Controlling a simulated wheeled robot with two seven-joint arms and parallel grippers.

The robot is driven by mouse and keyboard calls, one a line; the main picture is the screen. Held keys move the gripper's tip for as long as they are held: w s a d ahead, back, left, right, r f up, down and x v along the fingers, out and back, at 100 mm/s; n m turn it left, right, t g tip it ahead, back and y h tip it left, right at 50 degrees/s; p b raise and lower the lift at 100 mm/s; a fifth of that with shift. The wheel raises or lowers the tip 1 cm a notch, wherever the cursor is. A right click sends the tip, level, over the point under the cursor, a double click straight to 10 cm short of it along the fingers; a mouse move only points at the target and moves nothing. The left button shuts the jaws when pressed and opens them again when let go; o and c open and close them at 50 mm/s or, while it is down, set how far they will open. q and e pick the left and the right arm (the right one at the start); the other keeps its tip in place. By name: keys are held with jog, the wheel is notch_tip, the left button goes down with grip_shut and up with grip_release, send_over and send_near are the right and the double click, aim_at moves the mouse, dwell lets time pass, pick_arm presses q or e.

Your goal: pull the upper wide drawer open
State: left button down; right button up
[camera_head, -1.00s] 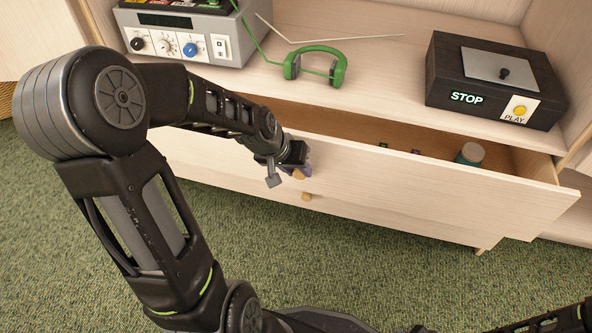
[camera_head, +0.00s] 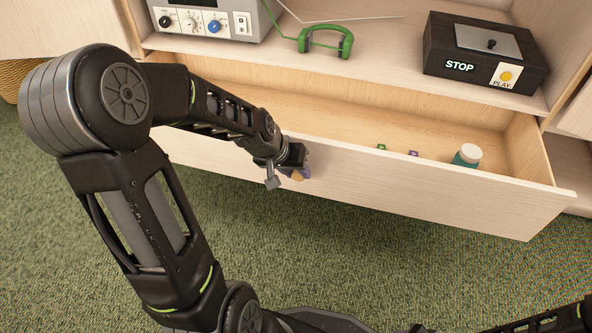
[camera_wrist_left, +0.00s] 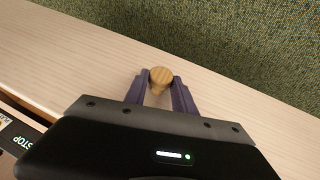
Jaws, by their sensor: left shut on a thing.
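The upper wide drawer (camera_head: 400,186) is pale wood and stands well open, its inside showing behind the front panel. Its round wooden knob (camera_wrist_left: 160,78) sits between the two purple fingers of my left gripper (camera_wrist_left: 159,92) in the left wrist view. In the head view my left gripper (camera_head: 294,172) is at the drawer front, shut on the knob, which is mostly covered by the fingers. My right gripper is not visible; only a bit of dark arm shows at the lower right.
In the drawer lie a teal jar with a white lid (camera_head: 467,156), a small green block (camera_head: 381,147) and a small purple block (camera_head: 413,153). On the shelf above are green headphones (camera_head: 325,42), a grey device (camera_head: 205,20) and a black STOP/PLAY box (camera_head: 485,55). Green carpet (camera_head: 400,270) is clear in front.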

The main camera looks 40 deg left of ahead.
pick_arm(q)
jog(key=c, duration=1)
grip_release()
jog(key=shift+c, duration=0.2)
jog(key=p+v, duration=0.3)
jog(key=v, duration=0.4)
jog(key=shift+s+r, duration=0.15)
jog(key=shift+r, duration=0.2)
